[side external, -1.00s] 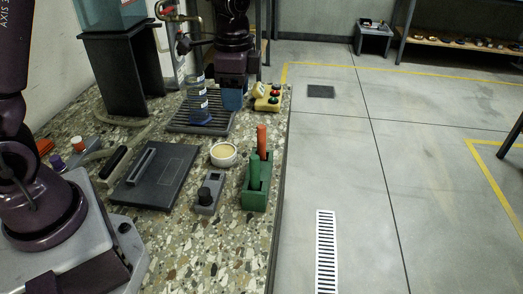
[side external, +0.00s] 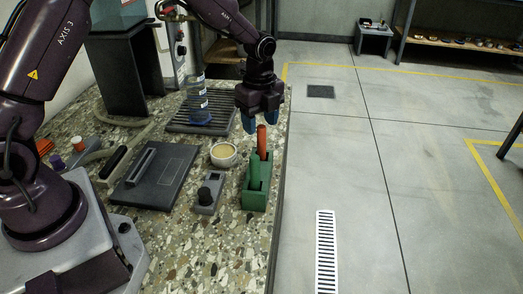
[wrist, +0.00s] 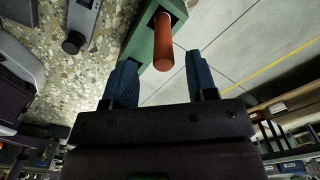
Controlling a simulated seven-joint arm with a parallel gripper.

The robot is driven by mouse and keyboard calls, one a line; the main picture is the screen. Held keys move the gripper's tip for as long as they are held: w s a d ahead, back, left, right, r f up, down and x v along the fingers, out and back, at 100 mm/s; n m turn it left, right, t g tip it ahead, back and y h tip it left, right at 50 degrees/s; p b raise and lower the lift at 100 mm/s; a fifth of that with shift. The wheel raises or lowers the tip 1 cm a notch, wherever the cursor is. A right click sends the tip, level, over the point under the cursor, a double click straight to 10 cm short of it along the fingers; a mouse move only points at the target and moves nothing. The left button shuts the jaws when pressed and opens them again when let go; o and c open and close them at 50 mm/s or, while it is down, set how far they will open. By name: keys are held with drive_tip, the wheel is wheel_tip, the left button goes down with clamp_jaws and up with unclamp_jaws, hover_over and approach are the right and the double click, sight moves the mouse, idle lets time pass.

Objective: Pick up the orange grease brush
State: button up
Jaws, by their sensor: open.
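The orange grease brush (side external: 262,142) stands upright in a green holder (side external: 256,196) near the right edge of the speckled counter. A green handle (side external: 254,170) stands in the same holder, nearer the camera. My gripper (side external: 262,124) is open, with its blue fingers just above and around the top of the orange brush in the side view. In the wrist view, the orange handle (wrist: 164,45) shows ahead of and between the two blue fingers of my gripper (wrist: 163,80). The brush's lower end is hidden inside the holder.
A small bowl (side external: 224,162) with yellowish contents and a grey device with a black knob (side external: 204,194) sit left of the holder. A clear bottle (side external: 198,105) stands on a dark ribbed tray (side external: 172,127). The counter ends just right of the holder.

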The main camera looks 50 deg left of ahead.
hover_over(262, 158)
drive_tip(key=f, duration=0.3)
drive_tip(key=a+f, duration=0.1)
drive_tip(key=f, duration=0.1)
drive_tip(key=shift+w+f, duration=0.3)
clamp_jaws()
